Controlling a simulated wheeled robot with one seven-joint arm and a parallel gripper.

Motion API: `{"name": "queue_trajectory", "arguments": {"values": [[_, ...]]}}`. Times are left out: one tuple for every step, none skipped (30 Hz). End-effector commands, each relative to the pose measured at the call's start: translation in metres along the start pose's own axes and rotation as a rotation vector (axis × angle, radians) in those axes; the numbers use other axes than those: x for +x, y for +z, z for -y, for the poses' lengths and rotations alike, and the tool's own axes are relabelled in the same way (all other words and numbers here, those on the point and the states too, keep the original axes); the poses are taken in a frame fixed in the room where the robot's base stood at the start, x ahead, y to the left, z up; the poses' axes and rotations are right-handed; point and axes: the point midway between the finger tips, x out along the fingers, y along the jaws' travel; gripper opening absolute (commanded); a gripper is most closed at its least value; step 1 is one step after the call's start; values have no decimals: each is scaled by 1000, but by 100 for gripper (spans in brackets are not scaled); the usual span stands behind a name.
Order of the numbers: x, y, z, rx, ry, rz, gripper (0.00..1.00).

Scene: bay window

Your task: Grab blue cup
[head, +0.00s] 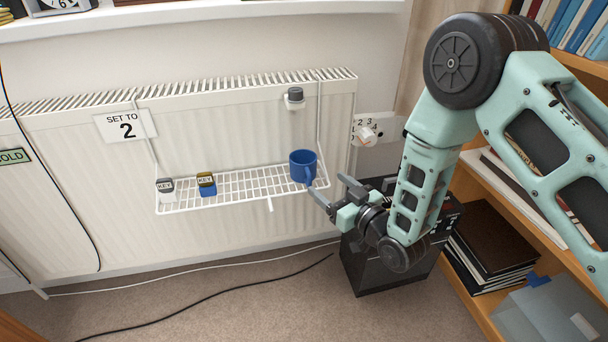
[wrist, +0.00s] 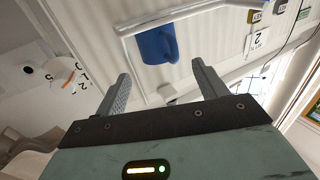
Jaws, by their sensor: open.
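The blue cup (head: 301,164) stands upright at the right end of a white wire rack (head: 248,188) that hangs on the radiator. Its handle points toward the front right. My gripper (head: 335,190) is open and empty, just to the right and front of the cup, its fingers pointing toward the rack. In the wrist view the blue cup (wrist: 158,45) shows beyond and between the two open fingers of my gripper (wrist: 162,78), with a gap between them and the cup. The rack's rail (wrist: 190,12) crosses that view above the cup.
Two small items labelled KEY, one grey and white (head: 166,188) and one yellow and blue (head: 207,184), stand at the rack's left. A black box (head: 385,265) stands on the floor below my arm. A bookshelf (head: 485,290) is at the right. A wall dial (head: 366,135) is right of the radiator.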

Motion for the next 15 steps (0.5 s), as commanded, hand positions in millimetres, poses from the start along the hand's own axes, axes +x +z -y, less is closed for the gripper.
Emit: {"name": "queue_trajectory", "arguments": {"values": [[11, 2, 0, -1, -1, -4, 71], [16, 1, 0, 0, 0, -4, 71], [22, 2, 0, -1, 0, -2, 71], [26, 2, 0, -1, 0, -2, 71], [30, 2, 0, -1, 0, -2, 71], [34, 1, 0, -1, 0, -1, 71], [36, 1, 0, 0, 0, -1, 71], [38, 1, 0, 0, 0, 0, 71], [40, 1, 0, 0, 0, 0, 71], [41, 1, 0, 0, 0, 0, 71], [43, 1, 0, 0, 0, 0, 71], [46, 1, 0, 0, 0, -1, 71], [50, 1, -1, 0, 0, -2, 71], [54, 1, -2, -1, 0, -2, 71], [60, 1, -2, -1, 0, -3, 71]]}}
